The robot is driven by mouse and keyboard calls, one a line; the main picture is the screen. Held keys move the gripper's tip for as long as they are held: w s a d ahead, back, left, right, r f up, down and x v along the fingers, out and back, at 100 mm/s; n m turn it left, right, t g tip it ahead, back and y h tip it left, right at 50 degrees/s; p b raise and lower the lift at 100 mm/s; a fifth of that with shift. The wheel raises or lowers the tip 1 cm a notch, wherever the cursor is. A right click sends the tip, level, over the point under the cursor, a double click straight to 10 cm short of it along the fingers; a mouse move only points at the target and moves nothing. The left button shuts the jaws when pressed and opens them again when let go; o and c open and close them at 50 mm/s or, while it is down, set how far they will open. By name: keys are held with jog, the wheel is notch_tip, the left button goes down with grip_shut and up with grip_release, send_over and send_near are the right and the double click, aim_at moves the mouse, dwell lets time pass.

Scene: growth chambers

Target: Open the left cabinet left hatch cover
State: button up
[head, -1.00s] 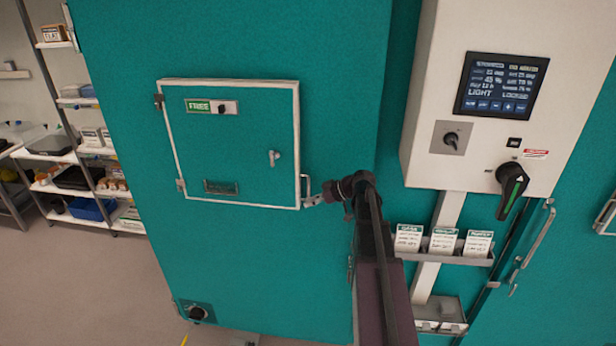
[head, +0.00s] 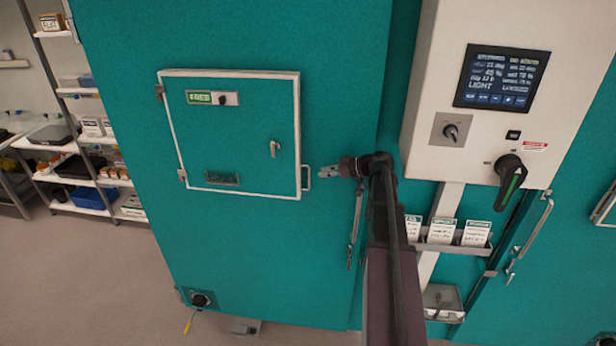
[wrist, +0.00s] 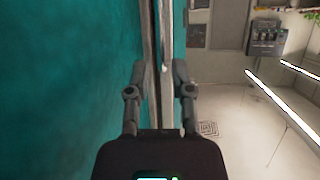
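The hatch cover (head: 240,150) is a teal panel with a white frame on the teal cabinet front. It looks shut, flush in its frame. Hinges show on its left side and a small latch (head: 274,149) near its right side. A pale D-shaped handle (head: 306,178) is on its right edge. My gripper (head: 322,172) is just right of the handle, apart from it in the head view, pointing left. In the wrist view my gripper (wrist: 157,80) has its two fingers spread, with pale vertical bars seen between them. Whether they touch anything is unclear.
A white control box (head: 480,100) with a screen and black rotary handle (head: 510,180) is at right. A card holder (head: 455,240) hangs below it. Shelving (head: 85,150) stands at left. The floor (head: 90,290) at lower left is clear.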

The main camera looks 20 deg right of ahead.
jog(key=b, duration=0.2)
send_over(309, 189)
jog(key=shift+w+d+f, duration=0.1)
jog(key=shift+w+f, duration=0.1)
jog(key=shift+f, duration=0.45)
jog(key=shift+w+f, duration=0.15)
jog(key=shift+f, duration=0.45)
